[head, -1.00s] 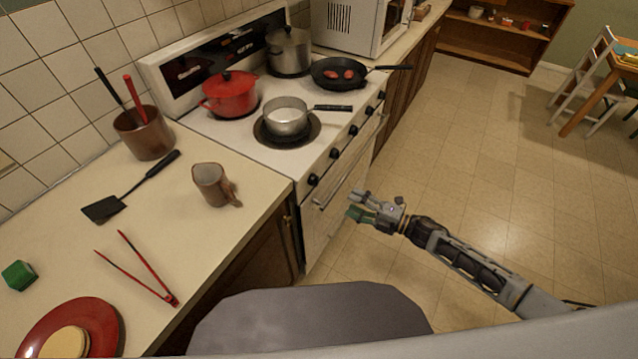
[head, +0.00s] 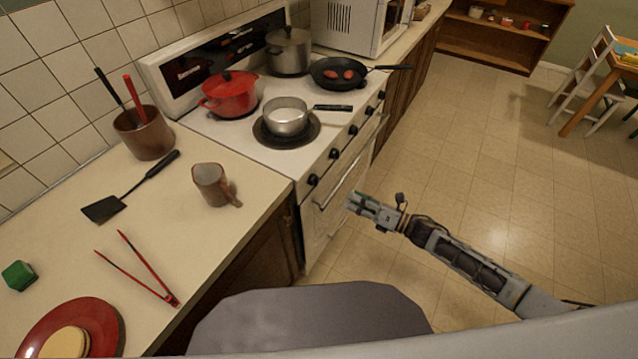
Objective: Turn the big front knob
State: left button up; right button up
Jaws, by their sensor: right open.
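Several black knobs run along the white stove's (head: 314,163) front edge. The nearest knob (head: 313,180) is at the near corner, and another knob (head: 334,153) is a little farther along. I cannot tell by size which one is the big front knob. My right gripper (head: 352,200) is open and empty in front of the stove, to the right of the nearest knob and lower in the picture. It is apart from all the knobs, near the oven door handle (head: 327,192). My left gripper is not in view.
A saucepan (head: 286,118), a red pot (head: 230,95), a steel pot (head: 289,52) and a frying pan (head: 338,74) stand on the stove. A mug (head: 209,186) and red tongs (head: 137,268) are on the left counter. The floor (head: 480,170) to the right is clear.

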jog(key=n, duration=0.8)
jog(key=shift+n, duration=0.4)
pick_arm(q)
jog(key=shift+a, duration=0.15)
pick_arm(e)
jog(key=shift+w+a, duration=0.1)
